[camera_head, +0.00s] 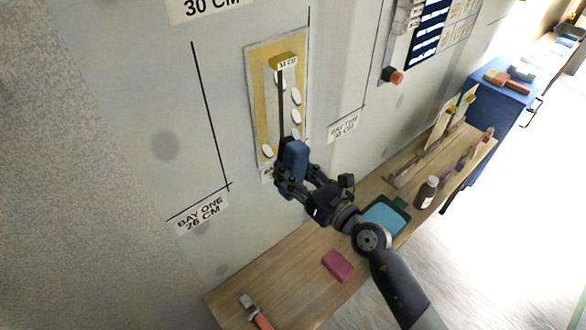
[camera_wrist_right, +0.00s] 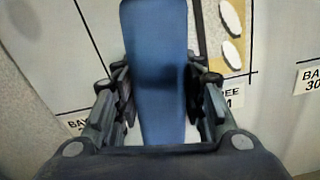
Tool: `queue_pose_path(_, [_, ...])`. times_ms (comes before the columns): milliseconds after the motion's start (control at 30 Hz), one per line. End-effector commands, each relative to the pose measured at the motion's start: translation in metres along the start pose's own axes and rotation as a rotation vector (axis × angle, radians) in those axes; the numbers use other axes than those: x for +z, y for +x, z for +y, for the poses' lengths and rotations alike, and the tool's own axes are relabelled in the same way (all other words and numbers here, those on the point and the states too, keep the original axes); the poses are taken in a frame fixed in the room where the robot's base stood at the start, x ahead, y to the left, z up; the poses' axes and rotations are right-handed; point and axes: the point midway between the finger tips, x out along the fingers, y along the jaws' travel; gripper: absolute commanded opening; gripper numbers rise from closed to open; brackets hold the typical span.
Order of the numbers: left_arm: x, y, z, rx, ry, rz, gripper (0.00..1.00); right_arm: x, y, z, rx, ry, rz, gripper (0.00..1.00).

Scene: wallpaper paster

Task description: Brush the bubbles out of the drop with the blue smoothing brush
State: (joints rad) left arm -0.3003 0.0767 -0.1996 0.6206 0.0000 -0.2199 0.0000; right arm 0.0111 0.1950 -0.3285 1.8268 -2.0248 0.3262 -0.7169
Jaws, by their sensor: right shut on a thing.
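The drop (camera_head: 262,95) is a yellow-edged strip with a pale middle, hung upright on the grey wall. Several white oval bubbles (camera_head: 296,97) show on it, mostly along its right side, with one at the lower left. The wrist view also shows bubbles (camera_wrist_right: 231,53) at the upper right. My right gripper (camera_head: 291,172) is shut on the blue smoothing brush (camera_head: 294,157), which stands upright in front of the drop's lower end. The brush (camera_wrist_right: 158,70) fills the middle of the wrist view. I cannot tell whether it touches the drop. My left gripper is not in view.
A wooden bench (camera_head: 285,275) runs along the wall below. On it are a pink block (camera_head: 338,266), an orange-handled tool (camera_head: 256,312), a green tray (camera_head: 402,216) of blue liquid and a brown bottle (camera_head: 427,192). A blue cabinet (camera_head: 490,115) stands farther right.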

Motion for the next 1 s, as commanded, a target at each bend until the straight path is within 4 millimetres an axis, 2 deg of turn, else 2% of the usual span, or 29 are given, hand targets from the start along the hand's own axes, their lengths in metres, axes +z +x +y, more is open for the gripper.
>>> queue_pose_path(300, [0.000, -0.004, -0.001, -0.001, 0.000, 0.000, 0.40, 0.004, 0.037, 0.001, 0.001, -0.001, -0.006, 0.13])
queue_pose_path(500, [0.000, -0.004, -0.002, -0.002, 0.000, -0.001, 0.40, 0.003, 0.055, 0.001, 0.001, -0.001, -0.005, 0.13])
queue_pose_path(1000, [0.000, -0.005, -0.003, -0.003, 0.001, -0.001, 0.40, 0.002, 0.061, 0.001, 0.001, -0.002, -0.004, 0.13])
